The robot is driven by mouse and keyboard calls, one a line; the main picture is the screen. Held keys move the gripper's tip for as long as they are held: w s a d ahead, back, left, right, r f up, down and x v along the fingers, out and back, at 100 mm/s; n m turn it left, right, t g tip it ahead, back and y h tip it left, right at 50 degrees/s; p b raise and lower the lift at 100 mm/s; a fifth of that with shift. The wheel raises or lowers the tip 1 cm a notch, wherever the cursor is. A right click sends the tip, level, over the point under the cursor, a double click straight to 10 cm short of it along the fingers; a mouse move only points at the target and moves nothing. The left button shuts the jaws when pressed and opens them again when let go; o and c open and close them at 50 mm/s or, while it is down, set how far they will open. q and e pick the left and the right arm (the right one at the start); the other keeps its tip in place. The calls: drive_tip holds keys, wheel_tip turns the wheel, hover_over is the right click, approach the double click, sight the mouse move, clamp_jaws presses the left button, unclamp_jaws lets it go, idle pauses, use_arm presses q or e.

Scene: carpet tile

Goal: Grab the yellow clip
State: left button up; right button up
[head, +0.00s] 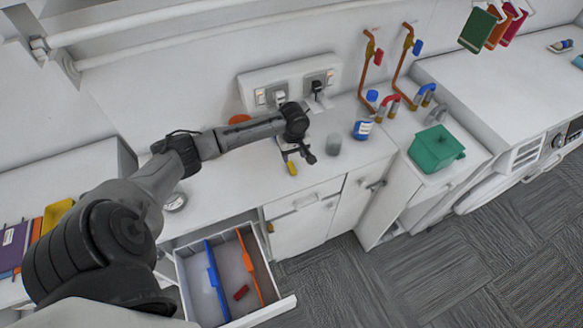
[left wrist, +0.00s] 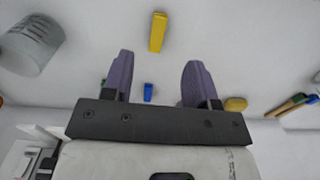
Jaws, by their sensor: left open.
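The yellow clip (head: 292,168) lies on the white counter near its front edge, just below my left gripper (head: 297,153) in the head view. In the left wrist view the yellow clip (left wrist: 158,31) shows beyond the fingertips, roughly in line with the gap of the left gripper (left wrist: 158,66). The fingers are apart with nothing held between them. A small blue piece (left wrist: 148,92) shows farther off between the fingers. My right gripper is not in view.
A grey cup (head: 333,145) and a blue-labelled bottle (head: 362,130) stand right of the gripper. An open drawer (head: 284,305) below holds blue, orange and red items. A green box (head: 436,149) stands by the sink. Sockets with plugs (head: 290,84) are behind.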

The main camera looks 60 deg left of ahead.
use_arm(q)
hover_over(293, 170)
drive_tip(key=f, duration=0.4)
drive_tip(key=shift+d+f, duration=0.2)
wheel_tip(293, 170, down, 4)
drive_tip(key=shift+r+p, duration=0.2)
drive_tip(key=shift+p, duration=0.25)
drive_tip(key=shift+f, duration=0.85)
drive_tip(key=shift+c, duration=0.3)
drive_tip(key=shift+a, duration=0.1)
clamp_jaws()
drive_tip(key=shift+r, duration=0.15)
